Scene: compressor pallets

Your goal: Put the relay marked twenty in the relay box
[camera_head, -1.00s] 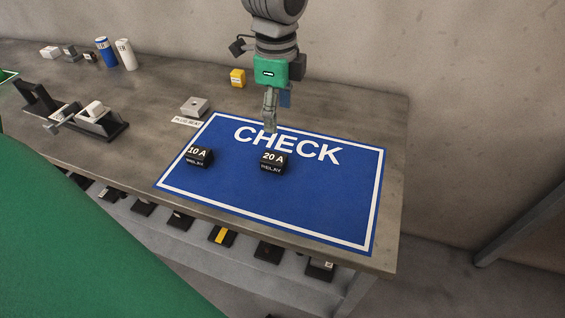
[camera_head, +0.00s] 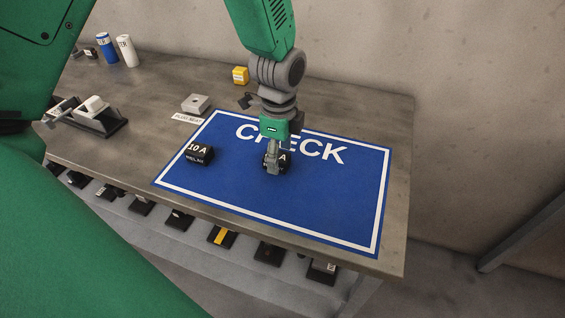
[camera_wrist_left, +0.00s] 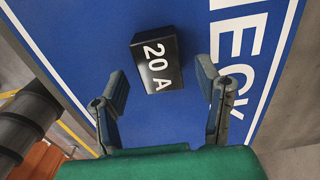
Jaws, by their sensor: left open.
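The black relay marked 20 A (camera_head: 283,163) sits on the blue CHECK mat (camera_head: 330,200), partly hidden by my left gripper (camera_head: 273,168). In the left wrist view the relay (camera_wrist_left: 157,62) lies ahead of and between the two spread fingers of the left gripper (camera_wrist_left: 162,82), with a gap on each side. The left gripper is open and empty. A second black relay, marked 10 A (camera_head: 199,155), stands to the left on the mat. I cannot make out a relay box. My right gripper is not in view.
A grey block (camera_head: 195,103) stands behind a white label left of the mat. A yellow block (camera_head: 240,75) and blue and white cylinders (camera_head: 127,51) stand farther back. A black fixture (camera_head: 97,118) is at left. The mat's right side is clear.

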